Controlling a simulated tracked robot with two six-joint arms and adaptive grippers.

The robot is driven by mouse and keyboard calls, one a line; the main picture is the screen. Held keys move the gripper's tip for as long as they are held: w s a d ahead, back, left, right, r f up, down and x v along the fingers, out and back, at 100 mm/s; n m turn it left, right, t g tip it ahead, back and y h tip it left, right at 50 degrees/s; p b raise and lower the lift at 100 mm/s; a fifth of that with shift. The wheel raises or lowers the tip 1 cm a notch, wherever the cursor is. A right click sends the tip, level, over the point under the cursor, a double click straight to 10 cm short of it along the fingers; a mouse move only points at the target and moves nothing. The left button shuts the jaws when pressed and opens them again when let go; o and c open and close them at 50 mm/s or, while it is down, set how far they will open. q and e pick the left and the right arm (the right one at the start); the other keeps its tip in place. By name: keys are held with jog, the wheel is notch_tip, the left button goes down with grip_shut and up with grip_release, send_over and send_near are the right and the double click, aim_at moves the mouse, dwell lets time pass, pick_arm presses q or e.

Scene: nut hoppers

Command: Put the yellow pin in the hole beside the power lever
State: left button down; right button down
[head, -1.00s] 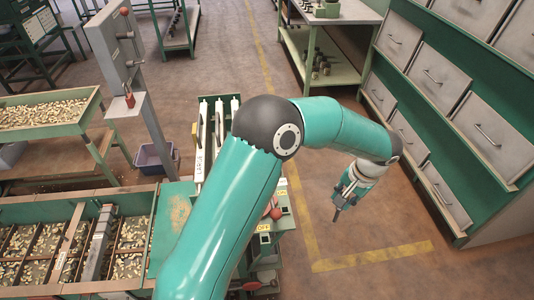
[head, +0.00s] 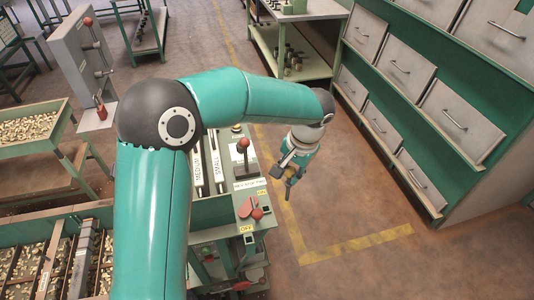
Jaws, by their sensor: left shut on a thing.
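My left arm comes up from the bottom left and reaches over the machine. Its gripper (head: 290,185) points down, just right of the control panel (head: 222,212) and apart from it. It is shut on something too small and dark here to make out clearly. A red power lever (head: 247,208) sits on the panel between a yellow ON label (head: 262,192) and a yellow OFF label (head: 246,229). I cannot make out the hole beside it or clearly identify the yellow pin. My right gripper is not in view.
A red-knobbed lever (head: 243,145) stands behind the power lever. Long slots labelled MEDIUM and SMALL (head: 217,163) lie left of it. A drawer cabinet (head: 440,110) stands at the right. The floor (head: 345,205) between the machine and cabinet is free.

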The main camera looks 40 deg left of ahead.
pick_arm(q)
jog(key=s+a+r+p, duration=0.1)
jog(key=s+a+r, duration=0.2)
jog(key=s+r, duration=0.3)
jog(key=f+b, duration=0.3)
jog(key=shift+w+a+f+m+b, duration=0.25)
jog(key=shift+w+f+m+b, duration=0.1)
jog(key=shift+f+m+b, duration=0.05)
jog(key=shift+f+b, duration=0.7)
jog(key=shift+f, duration=0.25)
dwell(0.7)
jog(key=shift+f+b, duration=3.45)
jog(key=shift+f, duration=0.6)
